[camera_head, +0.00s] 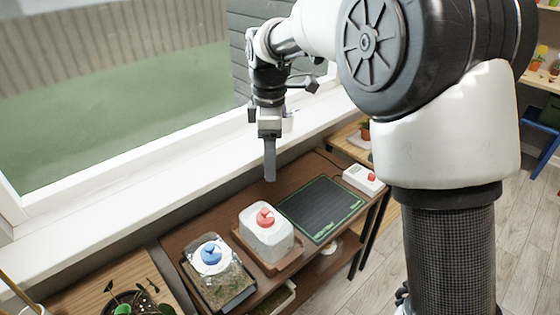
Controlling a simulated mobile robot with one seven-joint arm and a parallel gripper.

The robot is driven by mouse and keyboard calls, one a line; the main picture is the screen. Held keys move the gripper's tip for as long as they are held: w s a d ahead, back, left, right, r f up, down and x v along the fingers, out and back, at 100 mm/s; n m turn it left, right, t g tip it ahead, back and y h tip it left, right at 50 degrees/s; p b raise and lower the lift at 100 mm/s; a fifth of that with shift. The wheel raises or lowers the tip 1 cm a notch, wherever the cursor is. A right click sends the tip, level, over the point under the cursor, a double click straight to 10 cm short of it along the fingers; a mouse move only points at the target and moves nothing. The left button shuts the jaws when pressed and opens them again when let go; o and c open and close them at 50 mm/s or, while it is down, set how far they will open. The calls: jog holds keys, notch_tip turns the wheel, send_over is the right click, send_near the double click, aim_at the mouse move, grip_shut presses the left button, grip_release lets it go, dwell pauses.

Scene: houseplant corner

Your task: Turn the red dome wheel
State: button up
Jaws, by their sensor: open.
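The red dome wheel (265,218) sits on top of a white, translucent dome (267,240) on the brown bench. The dome stands on a brown tray (296,262). My gripper (270,180) points down above and behind the dome, apart from the wheel. From this side its fingers overlap, and no thing shows between them. My gripper is open and empty.
A second dome with a blue wheel (211,253) stands left of the red one on a dark tray (236,303). A black mat with a green border (321,208) lies to the right. A white box with a red button (364,180) stands beyond it. The window sill (160,185) runs behind the bench.

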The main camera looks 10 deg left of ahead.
aim_at(264, 210)
jog(key=shift+n, duration=0.7)
jog(key=f, duration=0.6)
jog(key=a+f+b, duration=0.1)
jog(key=f, duration=0.6)
jog(key=a+f+b, duration=0.1)
jog(key=f, duration=0.6)
jog(key=shift+w+a+f, duration=0.15)
jog(key=shift+w+f, duration=0.05)
jog(key=shift+w, duration=0.15)
jog(key=c, duration=1.1)
